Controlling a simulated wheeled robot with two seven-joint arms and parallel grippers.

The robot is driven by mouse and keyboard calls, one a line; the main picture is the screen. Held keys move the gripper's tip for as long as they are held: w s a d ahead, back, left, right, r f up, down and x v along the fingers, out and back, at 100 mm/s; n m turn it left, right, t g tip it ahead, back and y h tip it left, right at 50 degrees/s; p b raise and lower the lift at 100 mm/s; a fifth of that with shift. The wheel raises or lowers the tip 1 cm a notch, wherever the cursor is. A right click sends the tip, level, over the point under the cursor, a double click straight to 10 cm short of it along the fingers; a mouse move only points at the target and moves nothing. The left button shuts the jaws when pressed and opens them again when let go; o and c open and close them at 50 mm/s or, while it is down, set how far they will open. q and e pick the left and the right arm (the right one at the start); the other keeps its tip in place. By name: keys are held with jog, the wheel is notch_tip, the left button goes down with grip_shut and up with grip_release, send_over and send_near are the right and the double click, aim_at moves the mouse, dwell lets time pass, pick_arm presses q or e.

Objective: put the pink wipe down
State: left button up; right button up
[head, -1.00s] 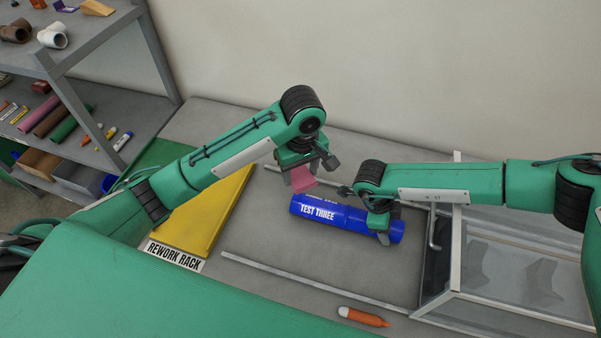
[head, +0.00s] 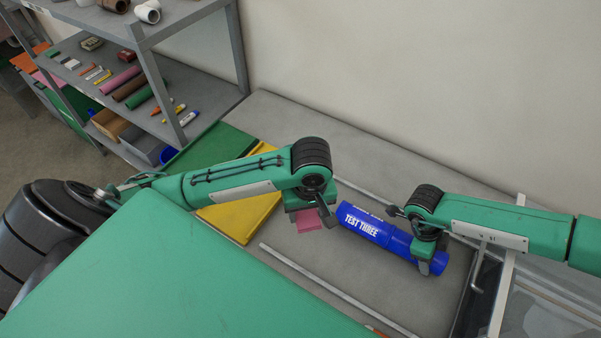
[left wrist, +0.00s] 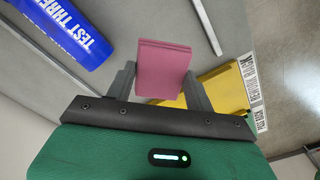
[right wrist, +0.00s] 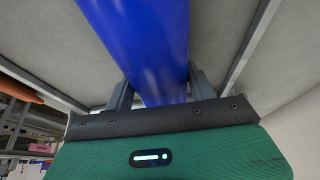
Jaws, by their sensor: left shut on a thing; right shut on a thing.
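The pink wipe (left wrist: 163,68) is a folded pink pad between the fingers of my left gripper (left wrist: 160,85). It also shows in the head view (head: 309,220), held above the grey table just left of the blue pipe. My left gripper is shut on it. My right gripper (head: 432,255) is shut on the blue pipe (head: 385,232), which is marked TEST THREE, near its right end. In the right wrist view the blue pipe (right wrist: 150,45) fills the space between the fingers. Whether the pipe touches the table cannot be told.
A yellow mat (head: 240,217) lies left of the wipe, partly behind my left arm. A metal rail (head: 335,288) runs along the table in front. A clear-sided frame (head: 540,300) stands at the right. A grey shelf (head: 190,60) with pipes and markers stands at the back left.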

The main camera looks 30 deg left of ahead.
aim_at(299, 242)
pick_arm(q)
jog(key=shift+s+a+f, duration=0.15)
jog(key=shift+s+a, duration=0.1)
jog(key=shift+s, duration=0.25)
jog(key=shift+s+a+f, duration=0.15)
jog(key=shift+s+a, duration=0.05)
jog(key=shift+s, duration=0.3)
notch_tip(299, 242, down, 10)
jog(key=shift+s+r, duration=0.1)
jog(key=o, duration=0.9)
jog(key=r, duration=1.2)
jog(key=shift+s+d, duration=0.1)
jog(key=shift+d, duration=0.15)
jog(key=shift+o, duration=0.5)
